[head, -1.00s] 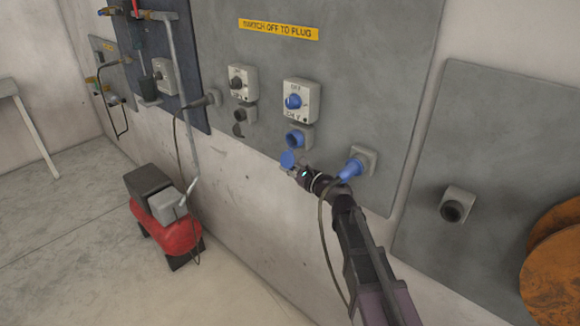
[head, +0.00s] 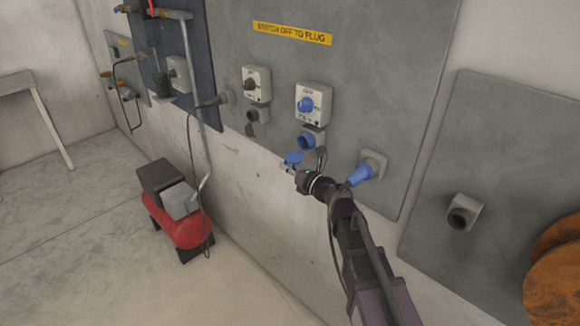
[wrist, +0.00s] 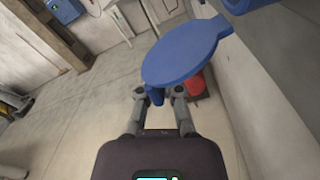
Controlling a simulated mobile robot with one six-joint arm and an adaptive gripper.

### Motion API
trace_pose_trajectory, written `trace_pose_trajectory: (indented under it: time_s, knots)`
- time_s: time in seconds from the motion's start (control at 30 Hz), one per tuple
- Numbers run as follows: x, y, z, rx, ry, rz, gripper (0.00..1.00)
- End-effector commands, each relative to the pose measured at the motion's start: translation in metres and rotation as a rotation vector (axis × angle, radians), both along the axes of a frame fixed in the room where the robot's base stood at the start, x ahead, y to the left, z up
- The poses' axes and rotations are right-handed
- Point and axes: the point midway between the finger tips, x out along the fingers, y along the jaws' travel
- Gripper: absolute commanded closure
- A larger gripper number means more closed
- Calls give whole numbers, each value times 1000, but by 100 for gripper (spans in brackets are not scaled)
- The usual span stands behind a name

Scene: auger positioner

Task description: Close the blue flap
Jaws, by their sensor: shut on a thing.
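The blue flap (head: 293,158) hangs open below and in front of the blue socket (head: 307,141), whose mouth is uncovered. In the wrist view the flap (wrist: 185,50) is a flat blue disc with an arm reaching toward the blue socket body (wrist: 245,5) at the top right. My gripper (head: 289,171) is at the flap's outer side. In the wrist view its fingers (wrist: 157,94) are shut on a small blue tab under the disc.
A blue plug (head: 360,174) with a dark cable sits in a socket right of my gripper; the cable hangs beside my arm. A switch with a blue knob (head: 307,104) is above the blue socket. A red compressor (head: 185,228) stands on the floor at left.

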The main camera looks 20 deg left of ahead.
Motion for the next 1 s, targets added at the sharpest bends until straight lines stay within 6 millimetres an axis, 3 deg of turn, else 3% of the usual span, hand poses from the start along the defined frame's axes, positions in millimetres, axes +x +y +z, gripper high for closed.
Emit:
trace_pose_trajectory:
  time_s: [0.3,0.77,0.9,1.0]
  knots:
    - [-3,2,8,54,128,0,100]
    - [-4,2,8,61,147,1,100]
    - [-4,2,8,61,147,1,59]
    - [-4,2,8,61,146,1,56]
